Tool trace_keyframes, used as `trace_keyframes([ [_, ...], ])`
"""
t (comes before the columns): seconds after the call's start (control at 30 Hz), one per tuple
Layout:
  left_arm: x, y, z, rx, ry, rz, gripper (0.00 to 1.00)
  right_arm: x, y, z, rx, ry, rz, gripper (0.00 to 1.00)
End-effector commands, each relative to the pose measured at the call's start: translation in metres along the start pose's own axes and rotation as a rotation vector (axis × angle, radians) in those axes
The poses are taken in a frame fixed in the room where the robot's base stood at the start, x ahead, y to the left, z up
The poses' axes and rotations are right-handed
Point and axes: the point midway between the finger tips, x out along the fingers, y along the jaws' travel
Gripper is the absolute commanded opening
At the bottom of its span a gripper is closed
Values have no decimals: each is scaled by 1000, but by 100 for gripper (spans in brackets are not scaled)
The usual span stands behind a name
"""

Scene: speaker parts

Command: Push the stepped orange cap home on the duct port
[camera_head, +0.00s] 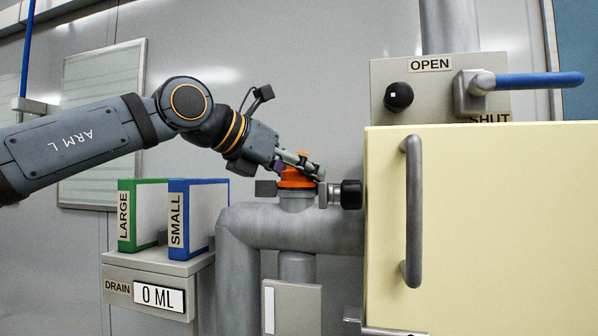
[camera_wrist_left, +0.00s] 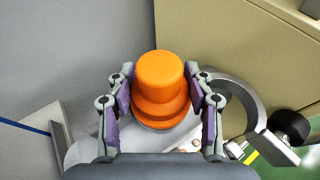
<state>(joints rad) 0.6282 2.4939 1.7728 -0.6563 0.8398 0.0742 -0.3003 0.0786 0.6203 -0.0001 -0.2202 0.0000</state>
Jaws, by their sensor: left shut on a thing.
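The stepped orange cap (camera_head: 296,181) is at the top of the grey duct port (camera_head: 297,199) in the head view. In the left wrist view the cap (camera_wrist_left: 160,90) stands between the two fingers, narrow step toward the camera. My left gripper (camera_head: 303,172) comes in from the upper left and is shut on the cap. Its purple finger pads also show on both sides of the cap in the left wrist view (camera_wrist_left: 160,108). The fingers hide part of the cap, and I cannot tell how far it sits on the port. My right gripper is not in view.
A clamp with a black knob (camera_head: 350,194) is close to the right of the port. A cream door with a grey handle (camera_head: 412,212) stands further right. Green (camera_head: 127,215) and blue (camera_head: 178,220) binders stand on the drain box (camera_head: 120,272) at left.

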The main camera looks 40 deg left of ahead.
Motion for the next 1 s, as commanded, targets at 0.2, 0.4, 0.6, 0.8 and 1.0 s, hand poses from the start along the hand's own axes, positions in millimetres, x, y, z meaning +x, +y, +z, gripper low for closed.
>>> trace_keyframes([
  [0.2, -4, 0, 12, 0, 0, 0, 21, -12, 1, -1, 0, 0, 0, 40],
  [0.4, -7, 0, 19, 0, 0, 0, 21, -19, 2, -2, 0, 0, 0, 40],
  [0.6, -7, 0, 18, 0, -1, 0, 21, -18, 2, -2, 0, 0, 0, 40],
  [0.8, -7, 0, 18, 0, -1, 0, 21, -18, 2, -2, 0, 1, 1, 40],
  [1.0, -8, 0, 18, 0, -2, 0, 21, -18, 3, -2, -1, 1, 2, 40],
])
